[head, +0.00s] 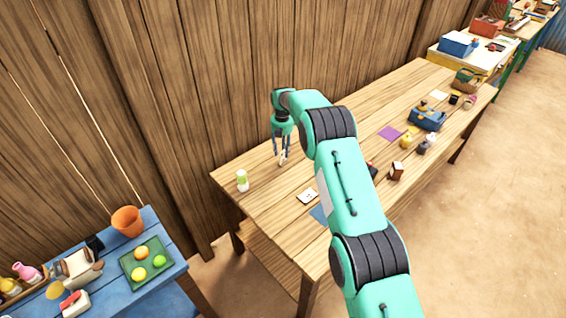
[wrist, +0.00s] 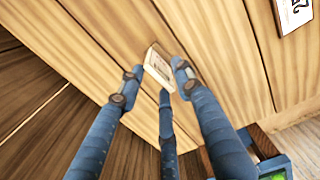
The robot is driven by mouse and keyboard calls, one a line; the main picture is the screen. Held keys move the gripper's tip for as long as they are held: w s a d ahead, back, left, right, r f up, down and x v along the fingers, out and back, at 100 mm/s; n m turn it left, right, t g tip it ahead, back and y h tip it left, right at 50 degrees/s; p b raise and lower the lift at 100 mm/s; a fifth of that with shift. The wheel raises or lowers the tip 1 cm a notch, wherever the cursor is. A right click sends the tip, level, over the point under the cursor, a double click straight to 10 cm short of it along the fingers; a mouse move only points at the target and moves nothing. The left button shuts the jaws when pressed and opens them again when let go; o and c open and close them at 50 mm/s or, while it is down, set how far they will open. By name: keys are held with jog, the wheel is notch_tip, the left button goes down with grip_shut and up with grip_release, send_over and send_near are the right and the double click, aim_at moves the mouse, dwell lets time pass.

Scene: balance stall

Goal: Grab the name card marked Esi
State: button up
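My gripper (head: 282,160) is over the far left part of the long wooden table, fingers pointing down. In the wrist view its three fingers (wrist: 159,72) surround a small cream card (wrist: 157,66) with faint marks, set at a slant. The fingertips are very close to its edges; I cannot tell whether they press on it. Its writing is too small to read. Another white card (head: 306,196) with dark marks lies flat nearer me on the table. It also shows at the top right of the wrist view (wrist: 294,12). I cannot read a name on either card.
A purple sheet (head: 390,133) and a blue caddy (head: 428,119) are farther right. A blue table (head: 195,262) with a green tray and orange pot is at lower left. The plank wall rises behind.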

aim_at(282, 157)
jog(key=shift+w+f+b, duration=0.2)
jog(key=shift+f+b, duration=0.1)
jog(key=shift+f, duration=2.25)
grip_shut()
